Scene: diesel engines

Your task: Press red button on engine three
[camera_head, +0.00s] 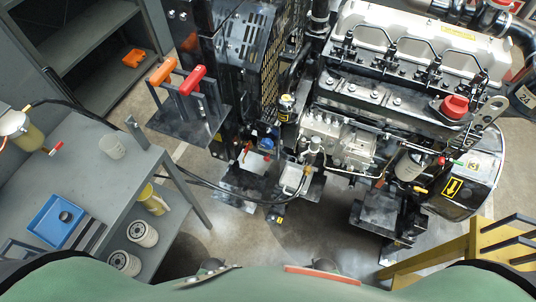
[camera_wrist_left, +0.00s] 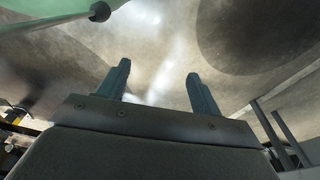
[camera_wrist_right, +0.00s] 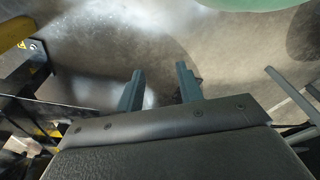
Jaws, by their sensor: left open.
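A diesel engine (camera_head: 345,120) fills the right half of the head view. At its lower right a dark drum-shaped part (camera_head: 460,190) carries a yellow arrow label and a small label (camera_head: 472,166) that seems to read 3. A small red knob or button (camera_head: 441,161) sits just left of that label; it is too small to tell which. A larger red cap (camera_head: 455,106) is on top of the engine. My left gripper (camera_wrist_left: 158,70) is open and empty over the floor. My right gripper (camera_wrist_right: 159,72) has its fingers apart and empty, also over the floor. Neither gripper shows in the head view.
A grey bench (camera_head: 95,180) with a blue tray (camera_head: 57,222) stands at the left. Orange and red lever handles (camera_head: 192,80) rise left of the engine. A yellow stand (camera_head: 455,248) is at the lower right. Bare floor (camera_head: 235,235) lies before the engine.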

